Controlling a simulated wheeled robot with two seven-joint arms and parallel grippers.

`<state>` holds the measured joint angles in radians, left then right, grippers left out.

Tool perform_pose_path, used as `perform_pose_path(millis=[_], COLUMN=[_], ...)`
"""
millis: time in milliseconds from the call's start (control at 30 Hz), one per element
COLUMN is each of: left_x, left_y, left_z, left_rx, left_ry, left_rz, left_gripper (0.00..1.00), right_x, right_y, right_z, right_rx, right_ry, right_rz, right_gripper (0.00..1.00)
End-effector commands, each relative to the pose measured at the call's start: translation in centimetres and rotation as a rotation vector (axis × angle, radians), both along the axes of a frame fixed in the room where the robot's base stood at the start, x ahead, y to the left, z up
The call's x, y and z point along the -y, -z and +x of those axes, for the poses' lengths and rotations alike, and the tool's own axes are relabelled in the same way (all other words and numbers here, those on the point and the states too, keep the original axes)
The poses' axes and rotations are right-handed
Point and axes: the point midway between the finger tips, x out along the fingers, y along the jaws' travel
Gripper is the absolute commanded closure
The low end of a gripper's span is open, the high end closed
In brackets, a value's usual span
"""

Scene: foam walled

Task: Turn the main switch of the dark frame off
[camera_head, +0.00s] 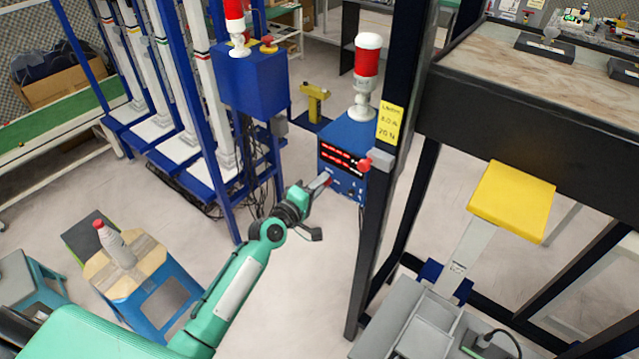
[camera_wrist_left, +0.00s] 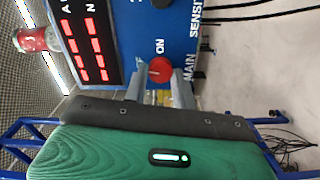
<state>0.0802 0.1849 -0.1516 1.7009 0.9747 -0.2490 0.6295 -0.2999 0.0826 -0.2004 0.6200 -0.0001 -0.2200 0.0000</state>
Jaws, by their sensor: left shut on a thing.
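The blue control box (camera_head: 340,132) with red digit displays is mounted beside the dark frame (camera_head: 376,210). In the left wrist view its blue panel (camera_wrist_left: 205,12) shows the words ON and MAIN next to a round red main switch (camera_wrist_left: 160,69). My left gripper (camera_head: 322,181) reaches the lower left of the panel in the head view. In the left wrist view its two grey fingers (camera_wrist_left: 158,84) are at either side of the red switch and shut on it. The fingers hide part of the switch, and its exact angle is hard to tell. My right gripper is not in view.
A red-and-white signal lamp (camera_head: 367,75) stands on the box. A red button (camera_head: 365,164) juts out near the frame post. A blue rack (camera_head: 252,80) stands to the left. A blue stool (camera_head: 160,295) with a cone is at lower left. Open floor lies below the gripper.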

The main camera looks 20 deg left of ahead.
Motion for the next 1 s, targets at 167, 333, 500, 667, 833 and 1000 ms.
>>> perform_pose_path(millis=[167, 333, 500, 667, 833, 1000], left_x=[-0.02, -0.05, -0.08, -0.09, -0.07, -0.06], left_y=[-0.05, -0.03, 0.0, 0.01, 0.02, 0.03], left_z=[0.02, 0.02, 0.03, 0.03, 0.03, 0.02], left_rx=[-0.033, -0.054, -0.063, -0.066, -0.066, -0.066], left_ry=[-0.001, -0.001, -0.002, -0.002, -0.002, -0.002], left_rz=[-0.094, -0.151, -0.178, -0.185, -0.185, -0.185], left_gripper=[0.96, 0.96, 0.96, 0.96, 0.96, 0.62], right_x=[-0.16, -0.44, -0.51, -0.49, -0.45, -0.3], right_y=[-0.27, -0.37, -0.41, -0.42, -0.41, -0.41], right_z=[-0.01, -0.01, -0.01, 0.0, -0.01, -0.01], right_rx=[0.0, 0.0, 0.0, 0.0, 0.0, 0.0], right_ry=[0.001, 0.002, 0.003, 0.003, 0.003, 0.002], right_rz=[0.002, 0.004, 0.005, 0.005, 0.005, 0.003], right_gripper=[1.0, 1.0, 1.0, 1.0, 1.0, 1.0])
